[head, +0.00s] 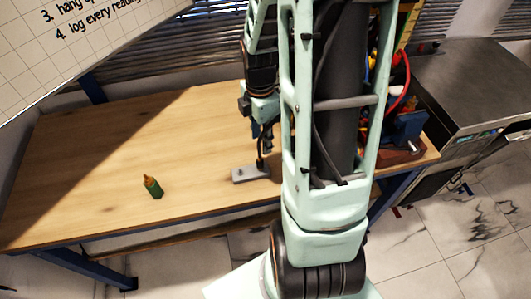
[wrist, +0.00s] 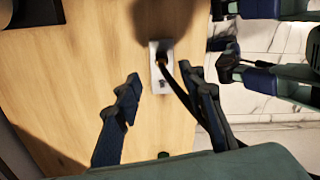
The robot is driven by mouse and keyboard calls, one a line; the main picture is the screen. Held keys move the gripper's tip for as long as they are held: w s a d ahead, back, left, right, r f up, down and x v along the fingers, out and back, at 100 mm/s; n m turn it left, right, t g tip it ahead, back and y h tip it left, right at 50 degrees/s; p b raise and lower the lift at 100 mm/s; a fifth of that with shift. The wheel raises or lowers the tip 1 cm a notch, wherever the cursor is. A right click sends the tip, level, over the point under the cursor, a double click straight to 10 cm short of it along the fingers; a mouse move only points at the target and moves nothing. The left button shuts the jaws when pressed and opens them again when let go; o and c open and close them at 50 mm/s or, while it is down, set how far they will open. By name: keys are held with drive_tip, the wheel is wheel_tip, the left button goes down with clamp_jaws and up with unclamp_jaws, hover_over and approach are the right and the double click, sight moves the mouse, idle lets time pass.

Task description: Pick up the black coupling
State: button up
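A small grey plate (head: 250,174) lies on the wooden table. In the wrist view the plate (wrist: 154,72) carries a dark piece with a brassy part, probably the black coupling (wrist: 162,50). A black strip runs from it toward the right finger; I cannot tell if it is part of the coupling. In the head view a thin dark upright shape stands at the plate, below my gripper (head: 264,135). In the wrist view my gripper (wrist: 162,76) has its two blue fingers wide apart, on either side of the plate. Nothing is clearly held.
A green bottle with an orange tip (head: 152,187) stands left on the wooden table (head: 90,180). At the right end, partly behind my arm, are a blue and brown device (head: 405,140) and a red hose. A grey metal cabinet (head: 465,80) stands right. The table's left half is mostly clear.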

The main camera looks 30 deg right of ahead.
sight(261, 160)
drive_tip(key=shift+s+a+f, duration=0.15)
drive_tip(key=shift+a+f, duration=0.05)
drive_tip(key=shift+f, duration=0.1)
wheel_tip(261, 160, down, 4)
drive_tip(key=shift+f, duration=0.25)
drive_tip(key=shift+w+f+p, duration=0.2)
drive_tip(key=shift+f+p, duration=0.1)
drive_tip(key=shift+f, duration=2.6)
clamp_jaws()
